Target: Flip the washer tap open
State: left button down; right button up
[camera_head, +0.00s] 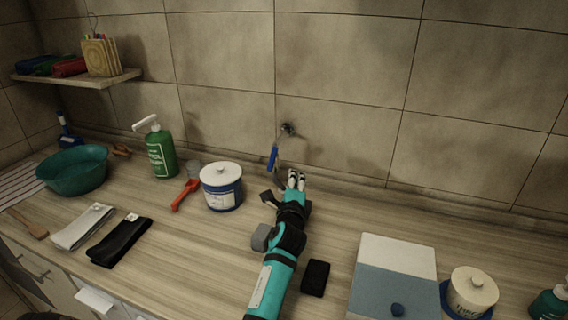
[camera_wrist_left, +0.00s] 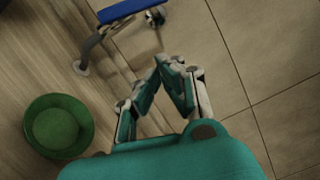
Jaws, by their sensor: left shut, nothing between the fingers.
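The washer tap has a blue lever handle (camera_head: 272,158) and a metal body (camera_head: 287,129) fixed to the tiled wall. In the head view the blue handle hangs down beside the thin spout. My left gripper (camera_head: 297,177) is just below and to the right of the handle, apart from it, near the wall. Its fingers are shut and empty. In the left wrist view, the blue handle (camera_wrist_left: 132,10) shows at the top edge, beyond the closed fingertips (camera_wrist_left: 173,64) of the left gripper. My right gripper is not in view.
A black block (camera_head: 315,278) and a grey-blue box (camera_head: 393,282) lie to the right. The wall around the tap is clear.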

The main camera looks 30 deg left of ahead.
aim_at(273, 159)
pick_arm(q)
jog(key=w+a+r+n+p, duration=0.1)
jog(key=w+a+r+p, duration=0.1)
jog(key=a+p, duration=0.2)
jog(key=a, duration=0.3)
jog(key=shift+w+r, duration=0.15)
jog(key=shift+r, duration=0.1)
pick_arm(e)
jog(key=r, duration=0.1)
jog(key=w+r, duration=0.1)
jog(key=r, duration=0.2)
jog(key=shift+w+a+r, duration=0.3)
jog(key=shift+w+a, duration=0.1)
pick_arm(q)
jog(key=shift+d, duration=0.1)
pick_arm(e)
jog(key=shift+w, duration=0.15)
